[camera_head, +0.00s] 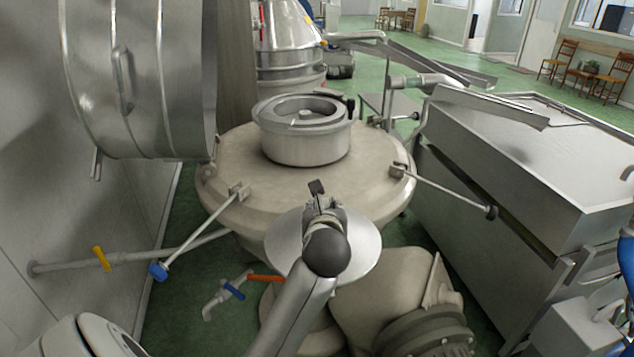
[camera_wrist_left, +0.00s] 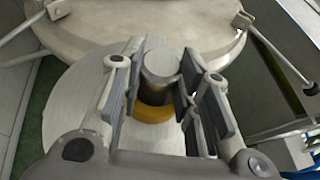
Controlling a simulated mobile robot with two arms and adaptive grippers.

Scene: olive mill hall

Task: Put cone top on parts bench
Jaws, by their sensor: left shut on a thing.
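The cone top is a shiny metal disc (camera_head: 362,254) below my left gripper in the head view. In the left wrist view its pale disc (camera_wrist_left: 72,110) spreads under the fingers, with a grey cylindrical knob and a yellow ring at its middle. My left gripper (camera_head: 320,203) is shut on the knob, one finger on each side; the fingers also show in the left wrist view (camera_wrist_left: 158,85). My arm hides part of the disc. The disc is in front of the round vessel's near edge. I cannot make out a parts bench for certain. My right gripper is not in view.
A wide round vessel (camera_head: 225,188) with clamp rods stands just beyond, topped by a metal ring-shaped collar (camera_head: 305,152). A large steel drum (camera_head: 145,80) is at upper left. A steel box-shaped machine (camera_head: 530,160) stands right. Green floor (camera_head: 455,60) is open at the back.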

